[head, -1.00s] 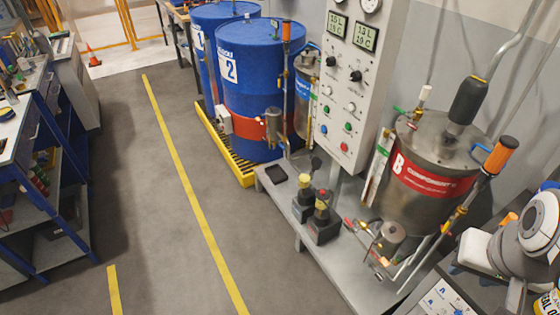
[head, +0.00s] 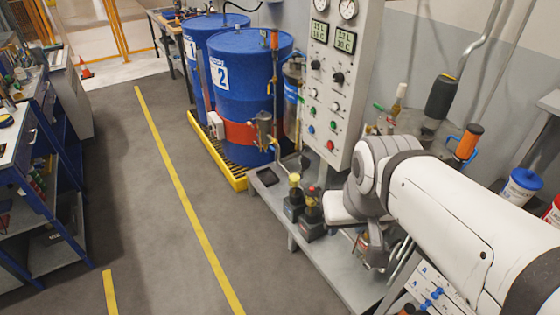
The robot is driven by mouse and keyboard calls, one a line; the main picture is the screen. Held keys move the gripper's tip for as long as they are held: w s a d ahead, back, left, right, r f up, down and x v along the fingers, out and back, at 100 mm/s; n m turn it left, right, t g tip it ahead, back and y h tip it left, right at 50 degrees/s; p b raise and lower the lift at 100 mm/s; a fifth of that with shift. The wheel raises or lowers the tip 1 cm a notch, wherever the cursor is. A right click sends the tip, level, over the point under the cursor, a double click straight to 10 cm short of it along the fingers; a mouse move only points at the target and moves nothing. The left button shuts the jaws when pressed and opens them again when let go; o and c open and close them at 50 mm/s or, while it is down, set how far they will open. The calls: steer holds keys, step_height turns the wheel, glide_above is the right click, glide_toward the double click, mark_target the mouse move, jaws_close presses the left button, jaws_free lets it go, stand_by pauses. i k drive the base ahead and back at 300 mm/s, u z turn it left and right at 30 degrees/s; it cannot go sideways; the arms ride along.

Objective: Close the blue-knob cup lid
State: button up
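A small metal cup (head: 265,126) hangs on the pipework in front of blue drum 2. Another small metal cup-like shape (head: 376,252) shows just below my wrist, largely covered by my arm. I cannot make out a blue knob or a lid on either one. My white arm reaches in from the lower right. Its wrist end is over the metal bench, in front of the steel tank. My gripper's fingers cannot be made out, so its opening and any contact are unclear.
Two blue drums (head: 240,75) stand on a yellow spill pallet (head: 215,150). A grey control panel (head: 333,90) rises behind the bench (head: 335,270). Small pumps (head: 302,205) stand on the bench. A white tub with a blue lid (head: 521,186) is at right.

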mark_target(306, 162)
steer(key=u, duration=1.2)
steer(key=i, duration=4)
steer(key=z, duration=2.85)
